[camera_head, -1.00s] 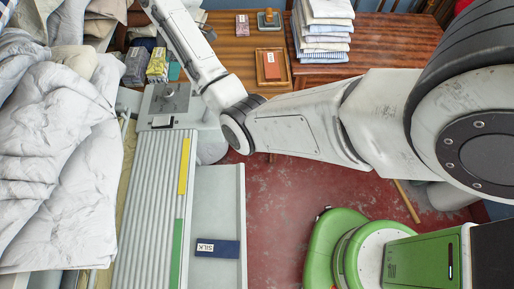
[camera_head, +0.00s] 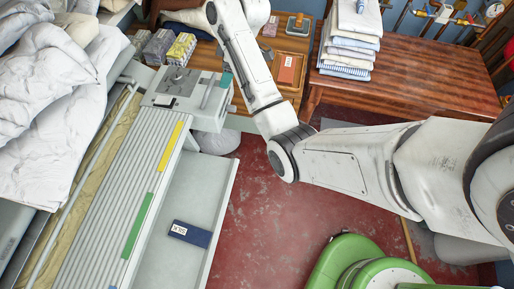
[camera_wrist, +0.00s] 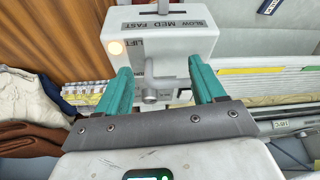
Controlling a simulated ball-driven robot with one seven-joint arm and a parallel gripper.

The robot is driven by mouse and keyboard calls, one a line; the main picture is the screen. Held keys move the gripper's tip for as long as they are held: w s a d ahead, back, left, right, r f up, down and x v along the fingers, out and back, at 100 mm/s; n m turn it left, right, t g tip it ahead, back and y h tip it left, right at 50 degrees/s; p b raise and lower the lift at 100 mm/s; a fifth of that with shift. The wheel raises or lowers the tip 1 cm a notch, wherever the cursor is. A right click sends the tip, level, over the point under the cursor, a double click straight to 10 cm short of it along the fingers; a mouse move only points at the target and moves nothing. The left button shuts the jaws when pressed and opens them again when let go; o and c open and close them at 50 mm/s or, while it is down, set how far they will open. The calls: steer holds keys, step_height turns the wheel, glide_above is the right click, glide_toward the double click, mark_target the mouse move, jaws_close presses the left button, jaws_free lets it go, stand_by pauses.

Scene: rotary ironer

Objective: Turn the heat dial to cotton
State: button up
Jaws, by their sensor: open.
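The ironer's pale control box (camera_head: 170,84) stands at the far end of the ribbed ironer in the head view. In the wrist view the box (camera_wrist: 189,43) is straight ahead, with a SLOW MED FAST strip on top and LIFT lettering at its left. A grey knob (camera_wrist: 150,95), which looks like the heat dial, protrudes from its face. Its setting and any cotton mark cannot be read. My gripper (camera_wrist: 164,82) is open, its two teal fingers apart on either side of the knob as seen. Contact cannot be told. The arm hides most of the gripper in the head view.
A blue SILK card (camera_head: 191,234) lies on the pale side tray (camera_head: 180,262). White bedding (camera_head: 60,110) fills the left. Folded linen (camera_head: 350,40) is stacked on the wooden table (camera_head: 420,75). Red floor is open at centre.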

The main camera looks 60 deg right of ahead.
steer(key=s+a+f+m+b, duration=0.1)
steer(key=s+a+f+b, duration=0.2)
steer(key=f, duration=0.3)
steer(key=s+a+f+m+h+b, duration=0.1)
steer(key=s+a+f+b, duration=0.2)
steer(key=s+f, duration=0.2)
steer(key=s+a+f+m+b, duration=0.1)
steer(key=s+a+f+b, duration=0.3)
steer(key=f, duration=0.3)
steer(key=shift+s+g, duration=0.4)
steer(key=shift+s, duration=0.05)
steer(key=shift+f, duration=0.1)
steer(key=s+a+m, duration=0.1)
steer(key=s+a, duration=0.1)
steer(key=s, duration=0.3)
steer(key=s+a+f+m+g, duration=0.1)
steer(key=s+a, duration=0.1)
steer(key=s, duration=0.4)
steer(key=s+a+m+h, duration=0.1)
steer(key=s+a, duration=0.1)
steer(key=s, duration=0.4)
steer(key=shift+s+a+f+g, duration=0.15)
steer(key=shift+s+a+g, duration=0.05)
steer(key=shift+a+g, duration=0.15)
